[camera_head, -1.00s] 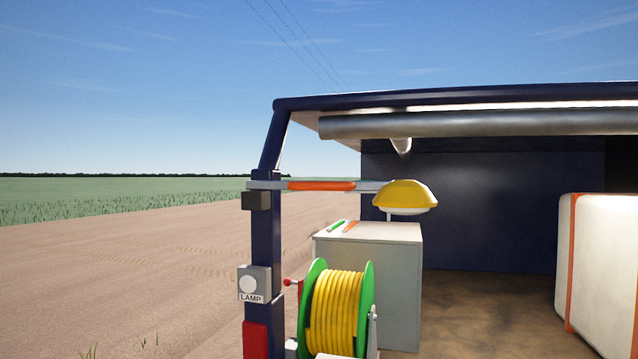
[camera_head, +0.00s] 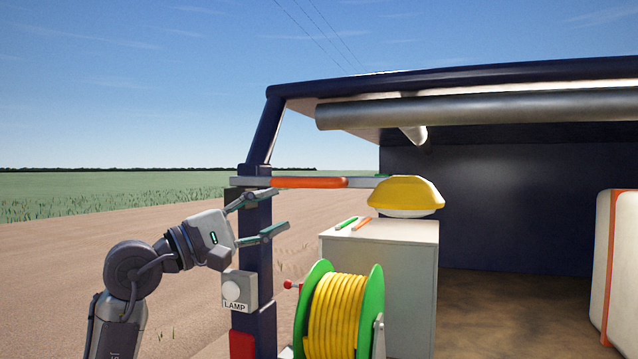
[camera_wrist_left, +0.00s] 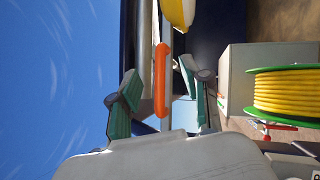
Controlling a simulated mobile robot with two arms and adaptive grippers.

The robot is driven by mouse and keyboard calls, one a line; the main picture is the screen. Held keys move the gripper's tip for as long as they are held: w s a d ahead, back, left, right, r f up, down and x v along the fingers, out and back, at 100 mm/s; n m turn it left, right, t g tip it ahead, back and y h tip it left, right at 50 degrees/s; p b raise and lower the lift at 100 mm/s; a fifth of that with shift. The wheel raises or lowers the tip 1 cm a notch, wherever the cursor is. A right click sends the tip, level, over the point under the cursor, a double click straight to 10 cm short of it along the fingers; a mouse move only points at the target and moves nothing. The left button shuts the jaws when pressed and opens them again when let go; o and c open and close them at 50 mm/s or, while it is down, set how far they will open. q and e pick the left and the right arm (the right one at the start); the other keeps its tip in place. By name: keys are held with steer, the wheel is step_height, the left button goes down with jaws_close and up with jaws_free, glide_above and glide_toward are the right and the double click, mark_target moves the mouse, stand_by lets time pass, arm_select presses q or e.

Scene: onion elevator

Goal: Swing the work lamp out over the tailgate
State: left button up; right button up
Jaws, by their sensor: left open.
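The work lamp (camera_head: 406,193) has a yellow dome shade with a white underside. It hangs at the end of a grey swing arm with an orange grip (camera_head: 308,182), which runs from the dark blue post (camera_head: 262,285) inward over a grey cabinet. My left gripper (camera_head: 283,211) is open and empty, in front of the post and a little below the orange grip. In the left wrist view the orange grip (camera_wrist_left: 161,80) shows between the two open fingers, ahead of them; contact is not evident. The yellow lamp (camera_wrist_left: 178,12) is at the top edge there. My right gripper is not in view.
A switch box marked LAMP (camera_head: 239,291) sits on the post just below my gripper. A green reel with yellow hose (camera_head: 338,312) stands right of the post. The grey cabinet (camera_head: 385,270) carries two pens. A white case (camera_head: 618,265) is at the right. Open field lies left.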

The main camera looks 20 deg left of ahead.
mark_target(298, 182)
arm_select(q)
steer(key=w+a+r+y+p, duration=0.1)
steer(key=a+r+y, duration=0.2)
steer(key=a+y, duration=0.15)
steer(key=shift+h, duration=0.35)
steer(key=p+x, duration=0.5)
steer(key=x, duration=0.6)
steer(key=shift+w+p, duration=0.2)
steer(key=shift+p, duration=0.2)
steer(key=shift+w+d, duration=0.15)
steer(key=shift+w, duration=0.5)
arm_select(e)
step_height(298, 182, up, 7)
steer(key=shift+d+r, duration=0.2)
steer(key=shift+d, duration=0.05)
arm_select(q)
steer(key=shift+f, duration=0.1)
steer(key=shift+c, duration=0.2)
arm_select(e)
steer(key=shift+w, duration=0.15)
arm_select(q)
jaws_close()
